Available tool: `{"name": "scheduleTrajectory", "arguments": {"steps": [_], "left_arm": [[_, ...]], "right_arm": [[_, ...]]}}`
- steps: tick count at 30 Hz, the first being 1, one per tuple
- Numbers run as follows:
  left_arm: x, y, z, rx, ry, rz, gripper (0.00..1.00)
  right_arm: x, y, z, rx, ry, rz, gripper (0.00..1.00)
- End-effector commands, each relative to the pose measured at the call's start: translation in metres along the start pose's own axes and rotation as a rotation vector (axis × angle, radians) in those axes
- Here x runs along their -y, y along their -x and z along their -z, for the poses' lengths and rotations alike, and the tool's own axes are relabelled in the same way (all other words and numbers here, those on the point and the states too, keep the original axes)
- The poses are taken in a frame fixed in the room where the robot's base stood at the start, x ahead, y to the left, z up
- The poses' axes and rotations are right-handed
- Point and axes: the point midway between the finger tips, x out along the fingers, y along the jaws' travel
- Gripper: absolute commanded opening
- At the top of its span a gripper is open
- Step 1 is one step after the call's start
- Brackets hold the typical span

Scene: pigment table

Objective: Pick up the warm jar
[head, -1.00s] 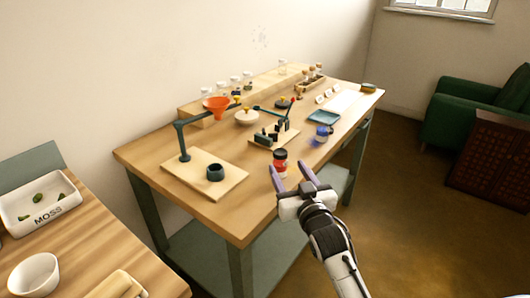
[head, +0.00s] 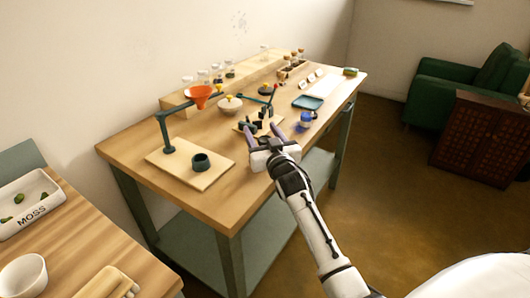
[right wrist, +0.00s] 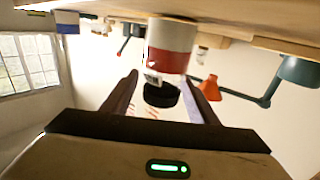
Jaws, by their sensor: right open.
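The warm jar (right wrist: 172,48), with a red and white body, shows upside down in the right wrist view, standing on the table. A black round part, which looks like its lid, shows below the red band. My right gripper (head: 263,132) is open, its two purple-grey fingers pointing at the jar. In the right wrist view its fingertips (right wrist: 161,76) lie left and right of the jar's lid side; I cannot tell contact. In the head view the gripper hides the jar. My left gripper is not in view.
On the wooden table (head: 215,210), a blue jar (head: 306,120) stands right of the gripper. A small rack board, an orange funnel (head: 200,92) on a stand, and a dark cup (head: 201,162) stand near it. A blue tray (head: 307,102) lies farther back.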

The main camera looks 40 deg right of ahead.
Motion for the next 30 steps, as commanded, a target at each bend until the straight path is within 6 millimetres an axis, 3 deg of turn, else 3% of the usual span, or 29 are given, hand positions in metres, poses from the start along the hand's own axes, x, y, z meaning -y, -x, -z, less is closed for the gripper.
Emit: {"name": "scheduleTrajectory", "arguments": {"steps": [8, 17, 26, 30], "left_arm": [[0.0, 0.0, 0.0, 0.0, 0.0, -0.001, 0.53], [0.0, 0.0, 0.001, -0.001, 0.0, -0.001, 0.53], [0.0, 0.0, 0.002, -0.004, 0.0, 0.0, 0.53], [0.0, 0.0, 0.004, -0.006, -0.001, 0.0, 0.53]], "right_arm": [[0.0, -0.004, 0.0, 0.0, 0.0, 0.0, 0.54], [0.0, -0.003, 0.0, 0.0, 0.0, 0.0, 0.07], [0.0, -0.004, 0.001, -0.001, 0.0, 0.0, 0.07], [0.0, -0.004, 0.016, -0.005, 0.001, 0.0, 0.07]]}}
